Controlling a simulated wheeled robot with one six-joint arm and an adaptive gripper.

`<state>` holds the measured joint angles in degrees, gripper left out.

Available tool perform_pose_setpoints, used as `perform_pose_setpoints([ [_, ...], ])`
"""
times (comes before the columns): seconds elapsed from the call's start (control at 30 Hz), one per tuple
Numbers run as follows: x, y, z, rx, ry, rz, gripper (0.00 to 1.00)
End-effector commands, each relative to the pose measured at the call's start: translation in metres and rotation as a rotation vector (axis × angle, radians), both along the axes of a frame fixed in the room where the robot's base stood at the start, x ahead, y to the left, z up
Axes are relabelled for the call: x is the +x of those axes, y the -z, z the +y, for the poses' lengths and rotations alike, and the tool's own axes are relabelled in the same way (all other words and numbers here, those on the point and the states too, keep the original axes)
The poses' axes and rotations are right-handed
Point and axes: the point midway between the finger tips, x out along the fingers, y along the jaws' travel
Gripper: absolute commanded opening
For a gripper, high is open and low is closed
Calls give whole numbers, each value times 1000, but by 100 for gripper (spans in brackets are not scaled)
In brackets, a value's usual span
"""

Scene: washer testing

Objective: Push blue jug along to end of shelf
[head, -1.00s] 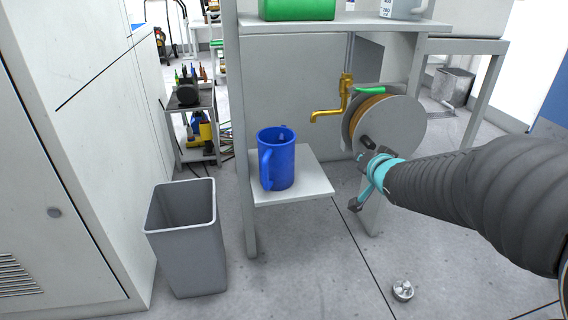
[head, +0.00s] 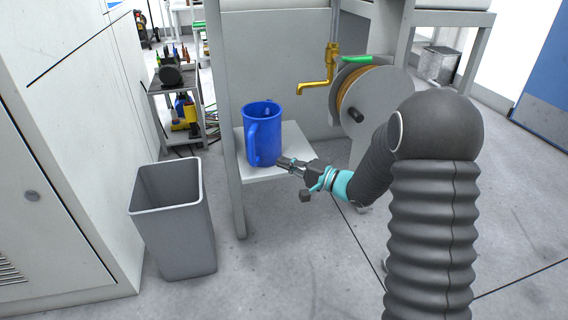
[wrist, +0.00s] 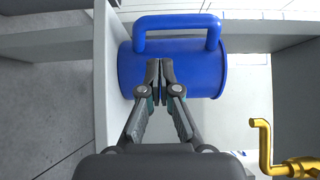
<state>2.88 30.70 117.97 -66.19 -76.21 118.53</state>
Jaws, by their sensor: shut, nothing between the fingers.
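The blue jug (head: 263,137) stands upright on the low white shelf (head: 299,139), close to the left post. In the head view its handle is on the left, toward the camera. My gripper (head: 281,162) is shut and empty at the jug's lower right side. In the wrist view the shut fingertips (wrist: 160,66) overlap the side of the jug (wrist: 203,72); whether they touch it I cannot tell. Part of the shelf's front edge is hidden behind my gripper.
A brass tap (head: 324,78) and a hose reel (head: 374,105) are right of the jug. A grey bin (head: 172,220) stands on the floor at front left, beside a white cabinet (head: 62,200). The shelf unit's left post (head: 236,190) is close to the jug.

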Motion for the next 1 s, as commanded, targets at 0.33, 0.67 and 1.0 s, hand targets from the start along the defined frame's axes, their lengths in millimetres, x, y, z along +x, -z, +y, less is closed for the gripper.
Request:
perform_pose_setpoints([
  [0.33,29,1,50,-1,-1,-2,0],
  [0.67,39,0,66,-1,2,-2,0],
  [1.0,36,-1,66,-1,2,-1,0],
])
